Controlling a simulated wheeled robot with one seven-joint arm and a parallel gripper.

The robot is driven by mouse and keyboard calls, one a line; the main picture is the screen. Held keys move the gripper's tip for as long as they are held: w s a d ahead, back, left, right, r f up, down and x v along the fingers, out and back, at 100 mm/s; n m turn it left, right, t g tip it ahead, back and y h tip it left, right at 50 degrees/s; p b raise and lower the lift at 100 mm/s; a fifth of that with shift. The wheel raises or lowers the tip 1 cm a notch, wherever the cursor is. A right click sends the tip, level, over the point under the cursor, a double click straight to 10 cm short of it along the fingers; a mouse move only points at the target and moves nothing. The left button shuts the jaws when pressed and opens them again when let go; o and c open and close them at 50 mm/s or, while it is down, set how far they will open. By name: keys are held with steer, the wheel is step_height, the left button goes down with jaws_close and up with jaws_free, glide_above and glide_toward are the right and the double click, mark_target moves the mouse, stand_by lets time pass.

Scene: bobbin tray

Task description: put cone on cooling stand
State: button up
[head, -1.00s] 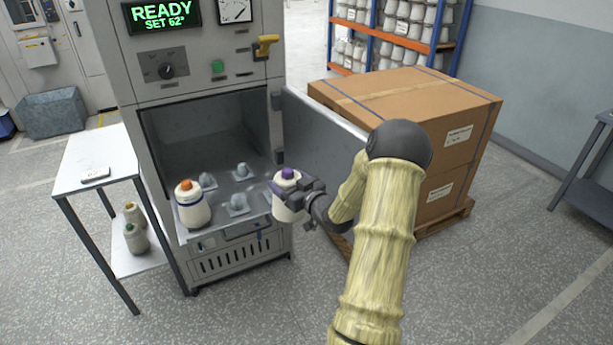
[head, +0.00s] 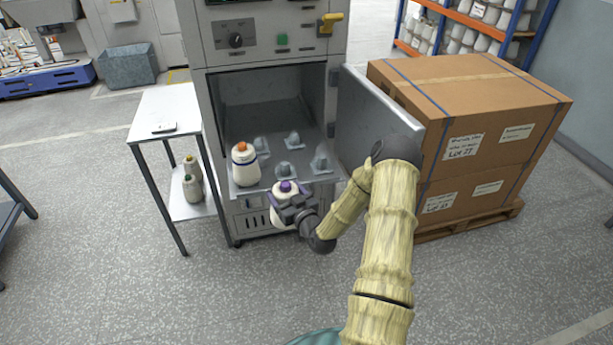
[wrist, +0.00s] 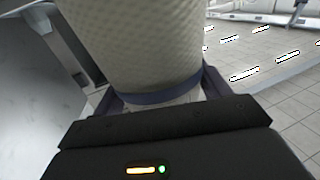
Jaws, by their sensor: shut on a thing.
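A white yarn cone (head: 281,211) with a purple top is in my gripper (head: 288,209), in front of the open machine and overlapping the tray's front edge in the head view. In the wrist view the cone (wrist: 135,45) fills the upper middle, with the fingers closed around its end near a dark blue band. The likely cooling stand is a white two-level table (head: 168,104), left of the machine and apart from my gripper.
The machine's peg tray (head: 262,182) holds an orange-topped cone (head: 245,165) and several empty grey pegs. The machine's door (head: 381,112) stands open, right of the chamber. Strapped boxes (head: 490,120) on a pallet stand at the right. The floor in front is clear.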

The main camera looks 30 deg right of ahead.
steer(key=s+a+f+p, duration=0.1)
steer(key=a+f, duration=0.2)
steer(key=a, duration=0.4)
steer(key=s+a+f+h+p, duration=0.1)
steer(key=s+a+f+p, duration=0.1)
steer(key=a, duration=0.4)
steer(key=shift+s+a+f, duration=0.3)
steer(key=shift+a+f, duration=0.1)
steer(key=shift+f, duration=0.25)
steer(key=shift+w, duration=0.1)
